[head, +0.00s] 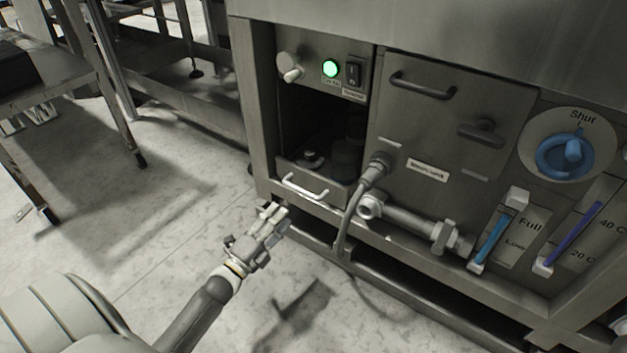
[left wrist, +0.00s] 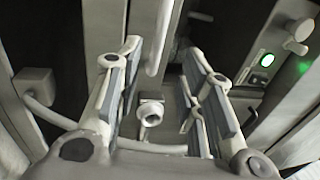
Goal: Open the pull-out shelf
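The pull-out shelf (head: 322,183) is low in the open bay at the machine's left end, its front about level with the frame. Its pale bar handle (head: 305,190) runs across the front. My left gripper (head: 276,216) is in front of and below the handle, to its left in the head view, and looks apart from it. In the left wrist view the left gripper (left wrist: 168,68) has its two fingers spread with a gap between them. A pale bar (left wrist: 161,38), probably the handle, shows beyond and between the fingertips; contact cannot be told. My right gripper is not in view.
Above the bay are a knob (head: 289,67), a lit green button (head: 330,69) and a black switch (head: 353,72). A hose (head: 352,215) and pipe (head: 415,222) stand out right of the shelf. A table (head: 62,75) stands left. The floor between is clear.

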